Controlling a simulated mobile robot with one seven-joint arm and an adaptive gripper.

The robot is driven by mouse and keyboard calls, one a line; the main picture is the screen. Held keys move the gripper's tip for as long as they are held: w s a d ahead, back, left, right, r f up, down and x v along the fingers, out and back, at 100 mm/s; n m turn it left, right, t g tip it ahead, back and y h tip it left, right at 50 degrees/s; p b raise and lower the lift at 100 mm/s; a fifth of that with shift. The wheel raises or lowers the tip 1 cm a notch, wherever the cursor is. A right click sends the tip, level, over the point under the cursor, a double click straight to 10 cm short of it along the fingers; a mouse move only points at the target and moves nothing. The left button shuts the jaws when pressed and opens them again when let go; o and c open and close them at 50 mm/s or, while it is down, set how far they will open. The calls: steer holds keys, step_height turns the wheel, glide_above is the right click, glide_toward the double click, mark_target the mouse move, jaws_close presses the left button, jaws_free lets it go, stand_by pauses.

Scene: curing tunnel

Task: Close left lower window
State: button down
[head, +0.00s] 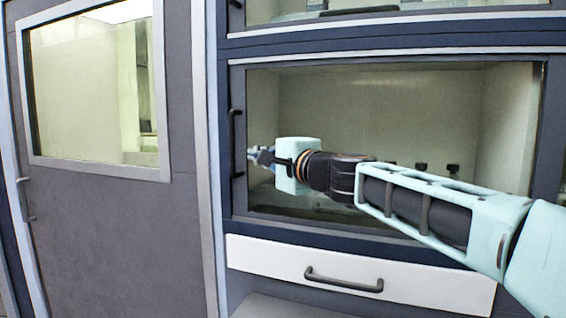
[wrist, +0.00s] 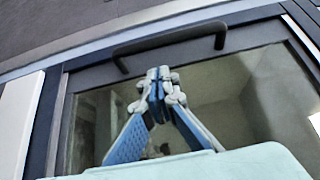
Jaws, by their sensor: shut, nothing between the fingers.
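The lower window (head: 385,63) is a wide dark-framed pane in the cabinet front, with a black vertical bar handle (head: 236,142) on its left side. In the head view its frame looks flush or nearly flush with the cabinet; I cannot tell if a small gap remains. My gripper (head: 252,155) is shut and empty, in front of the window's left part, just right of the handle. In the wrist view the closed fingertips (wrist: 158,78) point at the handle (wrist: 170,42), over the glass by the frame. I cannot tell whether they touch anything.
A white drawer (head: 270,258) with a black handle lies below the window. Another window (head: 390,25) is above it. A grey door (head: 110,230) with a glass pane stands to the left. My arm crosses the window from the right. Small dark items (head: 421,167) show behind the pane.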

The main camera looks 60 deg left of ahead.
steer(key=w+d+b, duration=0.1)
steer(key=d+b, duration=0.3)
steer(key=d, duration=0.6)
steer(key=shift+d, duration=0.2)
